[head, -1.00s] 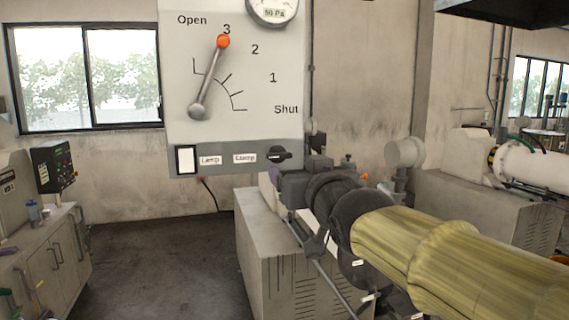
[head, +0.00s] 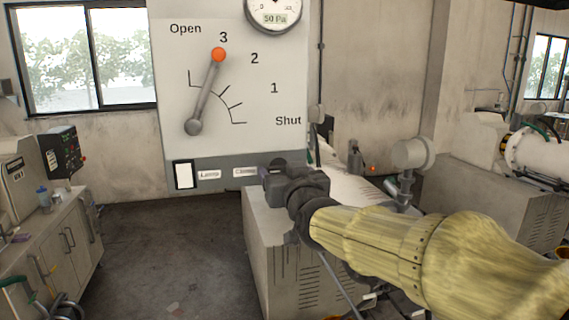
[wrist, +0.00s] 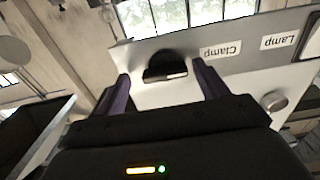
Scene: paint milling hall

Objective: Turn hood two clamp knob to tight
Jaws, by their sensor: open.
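The black clamp knob (wrist: 166,64) is on the grey strip of the hood panel, beside the "Clamp" label (wrist: 220,50), which appears upside down in the wrist view. My gripper (wrist: 160,77) is open, with one purple-grey finger on each side of the knob. I see gaps between the fingers and the knob; I cannot tell how deep it sits between them. A pale bar shows across the knob's lower edge, but no tight mark is readable. In the head view my gripper (head: 272,184) covers most of the knob's place, right of the "Clamp" label (head: 245,172).
Above the strip is the white hood panel (head: 175,90) with an orange-tipped lever (head: 207,90) near 3 and a gauge (head: 273,12) reading 50 Pa. A "Lamp" label (head: 209,174) and white switch (head: 184,175) are left. A grey machine cabinet (head: 285,265) stands below my arm.

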